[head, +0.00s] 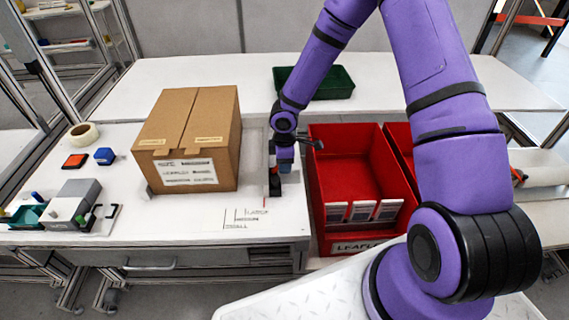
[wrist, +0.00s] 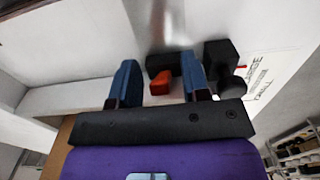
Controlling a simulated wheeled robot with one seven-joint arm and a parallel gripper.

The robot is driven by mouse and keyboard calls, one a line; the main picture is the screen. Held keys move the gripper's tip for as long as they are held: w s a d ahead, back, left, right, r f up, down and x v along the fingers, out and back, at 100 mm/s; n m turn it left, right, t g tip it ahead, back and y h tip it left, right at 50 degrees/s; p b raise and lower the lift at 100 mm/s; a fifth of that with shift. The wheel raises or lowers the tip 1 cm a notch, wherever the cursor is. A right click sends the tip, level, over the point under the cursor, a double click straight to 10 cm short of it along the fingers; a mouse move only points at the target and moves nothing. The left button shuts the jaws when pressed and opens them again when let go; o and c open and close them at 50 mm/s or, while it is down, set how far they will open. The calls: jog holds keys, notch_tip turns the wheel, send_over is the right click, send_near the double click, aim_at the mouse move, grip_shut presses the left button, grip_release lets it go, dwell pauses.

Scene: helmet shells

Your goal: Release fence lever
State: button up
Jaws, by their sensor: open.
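In the wrist view a small orange-red lever (wrist: 160,83) sits between the two blue fingers of my gripper (wrist: 158,88), against a black block (wrist: 222,58). The fingers stand apart, one on each side of the lever; I cannot tell whether either touches it. In the head view my gripper (head: 285,165) points down beside the right side of the cardboard box (head: 188,135), at the table's right edge. A black block (head: 275,186) shows just below it, and the lever is mostly hidden there.
A red bin (head: 333,165) with white cards stands close right of my gripper. Size markings (head: 247,215) are on the white table in front. A green tray (head: 335,82) lies behind. Tape (head: 83,134), orange and blue items and a grey device (head: 76,200) stand left.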

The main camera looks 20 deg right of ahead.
jog(key=shift+f, duration=0.25)
grip_shut()
jog(key=shift+a+r, duration=0.1)
jog(key=shift+w+a+r+g+h, duration=0.1)
jog(key=shift+a+g+h, duration=0.1)
jog(key=shift+h, duration=0.35)
jog(key=shift+a+r+g+h, duration=0.1)
jog(key=shift+a+h, duration=0.05)
jog(key=shift+h, duration=0.4)
jog(key=shift+w+a+r+g+h, duration=0.1)
jog(key=shift+a+r+g+h, duration=0.15)
jog(key=shift+h, duration=0.55)
jog(key=shift+w+a+r+g+h, duration=0.1)
jog(key=shift+a+g+h, duration=0.2)
jog(key=shift+h, duration=0.5)
